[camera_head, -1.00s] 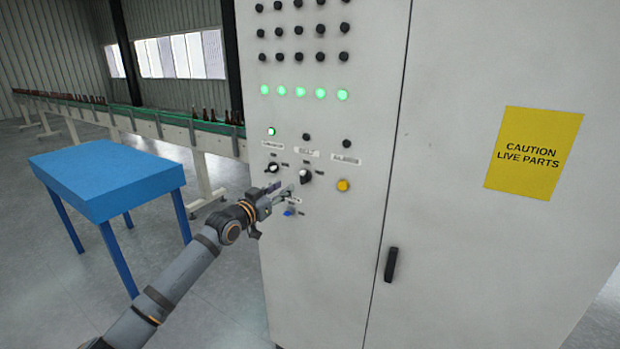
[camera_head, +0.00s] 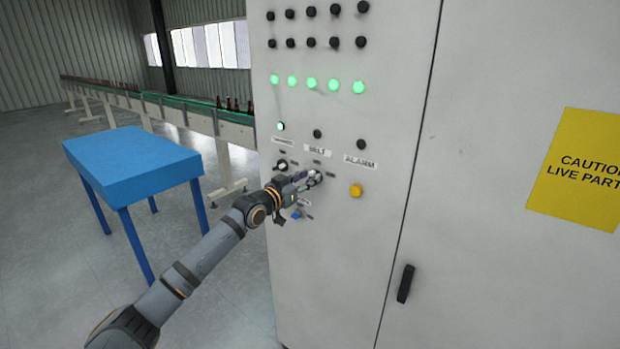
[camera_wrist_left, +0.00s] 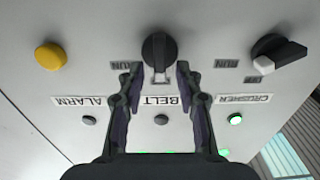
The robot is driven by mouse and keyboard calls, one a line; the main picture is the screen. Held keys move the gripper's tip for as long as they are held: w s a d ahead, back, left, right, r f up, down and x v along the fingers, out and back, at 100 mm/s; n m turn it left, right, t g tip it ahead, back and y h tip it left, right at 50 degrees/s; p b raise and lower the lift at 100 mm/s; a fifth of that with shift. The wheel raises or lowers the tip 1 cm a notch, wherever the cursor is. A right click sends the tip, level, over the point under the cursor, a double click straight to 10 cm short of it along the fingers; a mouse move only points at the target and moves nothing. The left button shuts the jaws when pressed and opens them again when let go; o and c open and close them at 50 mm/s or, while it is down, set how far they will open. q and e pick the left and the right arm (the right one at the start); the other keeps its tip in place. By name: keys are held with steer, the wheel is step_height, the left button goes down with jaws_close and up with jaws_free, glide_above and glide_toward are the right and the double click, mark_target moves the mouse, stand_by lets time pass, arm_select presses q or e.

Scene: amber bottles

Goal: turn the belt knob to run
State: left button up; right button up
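The belt knob (camera_head: 319,177) is a black rotary knob on the grey cabinet, below the BELT label (camera_head: 317,150). In the left wrist view, which is upside down, the belt knob (camera_wrist_left: 158,48) is at the top centre, with a RUN tag (camera_wrist_left: 122,65) to its left. My left gripper (camera_head: 310,178) is at the knob in the head view. In the wrist view my left gripper (camera_wrist_left: 158,70) is open, one finger on each side of the knob's near end, with gaps visible. The lamp by the BELT label (camera_wrist_left: 162,119) is dark. My right gripper is not in view.
The crusher knob (camera_wrist_left: 278,52) and its green lit lamp (camera_head: 281,126) are beside the belt controls. A yellow alarm button (camera_head: 356,190) is on the other side. A blue table (camera_head: 130,160) and the conveyor (camera_head: 180,115) stand left of the cabinet.

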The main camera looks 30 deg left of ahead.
arm_select(q)
steer(key=c, duration=0.5)
jaws_close()
steer(key=shift+f, duration=0.1)
steer(key=shift+d+f+m+b, duration=0.1)
steer(key=shift+d+m+b, duration=0.1)
steer(key=shift+m+b, duration=1.4)
steer(key=shift+d+f+m+b, duration=0.15)
steer(key=shift+m+b, duration=0.5)
steer(key=shift+m, duration=1.75)
steer(key=shift+d+f+m+b, duration=0.1)
steer(key=shift+d+m+b, duration=0.1)
steer(key=shift+m+b, duration=1.4)
arm_select(e)
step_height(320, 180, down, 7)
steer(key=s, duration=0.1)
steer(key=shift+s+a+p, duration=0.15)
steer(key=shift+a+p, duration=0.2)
steer(key=shift+p, duration=0.1)
arm_select(q)
steer(key=shift+m, duration=0.5)
steer(key=shift+r, duration=0.1)
